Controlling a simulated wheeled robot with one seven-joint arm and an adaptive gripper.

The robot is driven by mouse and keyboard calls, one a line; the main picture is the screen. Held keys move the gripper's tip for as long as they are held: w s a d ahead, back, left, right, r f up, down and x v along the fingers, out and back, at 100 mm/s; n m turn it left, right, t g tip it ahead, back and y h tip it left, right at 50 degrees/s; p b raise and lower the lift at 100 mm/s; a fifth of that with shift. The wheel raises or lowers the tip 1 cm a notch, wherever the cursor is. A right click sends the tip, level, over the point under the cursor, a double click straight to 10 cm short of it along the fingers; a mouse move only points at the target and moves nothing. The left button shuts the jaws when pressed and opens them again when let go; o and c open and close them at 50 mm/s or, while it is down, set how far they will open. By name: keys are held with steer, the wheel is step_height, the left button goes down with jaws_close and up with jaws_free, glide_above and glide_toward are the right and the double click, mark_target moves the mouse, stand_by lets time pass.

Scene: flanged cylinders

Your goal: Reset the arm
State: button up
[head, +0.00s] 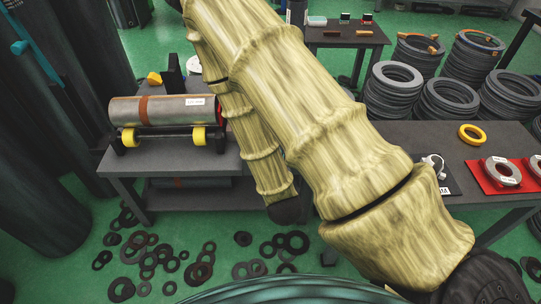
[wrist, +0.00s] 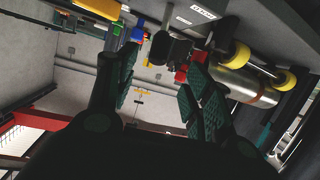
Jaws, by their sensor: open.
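My gripper (wrist: 160,90) shows in the wrist view with its two dark, green-padded fingers spread apart and nothing between them. In the head view my yellowish, bamboo-textured arm crosses the middle, and I cannot make out the gripper there. A metal flanged cylinder (head: 168,110) with a brown band and a white label lies on a stand with yellow rollers (head: 197,136) at the left. The cylinder also shows at the right of the wrist view (wrist: 246,88), beyond the right finger, apart from the gripper. The wrist picture looks strongly tilted.
The cylinder's stand is on a grey table (head: 120,163). A right-hand table (head: 425,136) bears a yellow ring (head: 471,134) and a red mat (head: 482,178) with metal rings. Stacks of grey rings (head: 447,101) stand behind. Loose dark rings (head: 145,262) litter the green floor.

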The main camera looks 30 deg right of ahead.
stand_by(0.3)
steer(key=s+a+f+n+g+y, duration=0.1)
steer(key=s+a+f+g, duration=0.1)
steer(key=s+f+g, duration=0.35)
steer(key=s+a+f+g+y, duration=0.1)
steer(key=s+f+g+y, duration=0.1)
steer(key=s+f, duration=0.65)
steer(key=s+a+f+n+g+y, duration=0.1)
steer(key=s+a+f+g, duration=0.15)
steer(key=s+f, duration=0.35)
steer(key=s+a+f+n+g+y, duration=0.1)
steer(key=s+a+f+g, duration=0.1)
steer(key=s+f+g, duration=0.45)
step_height(320, 180, up, 14)
steer(key=t+p, duration=0.3)
steer(key=p, duration=0.9)
steer(key=shift+s+d+r+p, duration=0.2)
steer(key=shift+s+p, duration=0.1)
steer(key=shift+s, duration=0.15)
